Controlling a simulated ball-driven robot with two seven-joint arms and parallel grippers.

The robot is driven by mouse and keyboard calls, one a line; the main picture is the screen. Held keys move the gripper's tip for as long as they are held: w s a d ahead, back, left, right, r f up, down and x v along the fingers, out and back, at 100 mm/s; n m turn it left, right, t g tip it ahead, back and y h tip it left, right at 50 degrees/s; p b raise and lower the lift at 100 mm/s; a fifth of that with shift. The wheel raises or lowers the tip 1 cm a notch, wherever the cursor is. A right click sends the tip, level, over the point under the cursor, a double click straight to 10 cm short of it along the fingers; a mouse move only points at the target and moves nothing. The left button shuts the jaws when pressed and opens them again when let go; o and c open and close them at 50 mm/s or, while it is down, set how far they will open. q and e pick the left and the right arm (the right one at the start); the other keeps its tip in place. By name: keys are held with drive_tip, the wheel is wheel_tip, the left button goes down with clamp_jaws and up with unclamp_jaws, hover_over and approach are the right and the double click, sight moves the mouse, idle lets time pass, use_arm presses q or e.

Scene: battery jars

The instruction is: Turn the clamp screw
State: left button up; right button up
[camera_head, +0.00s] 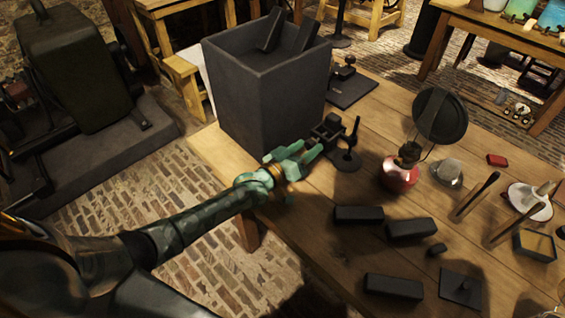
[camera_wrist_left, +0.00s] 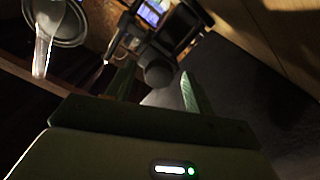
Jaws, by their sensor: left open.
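My left gripper (camera_head: 308,153) reaches in over the table's near-left edge, its green fingers apart. Just beyond its fingertips is a dark clamp (camera_head: 327,128) beside the big grey jar. In the left wrist view a dark round knob (camera_wrist_left: 160,73), which looks like the clamp screw, lies between the two open fingers of the gripper (camera_wrist_left: 158,88). I cannot tell whether the fingers touch it. Dark block-like parts of the clamp (camera_wrist_left: 175,30) show behind the knob. My right gripper is out of view.
The tall grey jar (camera_head: 262,95), with dark plates in its top, stands close to the left gripper. A small dark stand (camera_head: 346,160) is right of it. Several dark blocks (camera_head: 358,215) lie toward the front; a red pot (camera_head: 398,178) stands to the right on the table (camera_head: 300,215).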

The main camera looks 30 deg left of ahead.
use_arm(q)
drive_tip(key=p+v, duration=0.3)
drive_tip(key=v, duration=1.1)
drive_tip(key=shift+s+r, duration=0.1)
drive_tip(key=shift+s, duration=0.05)
drive_tip(key=shift+d, duration=0.1)
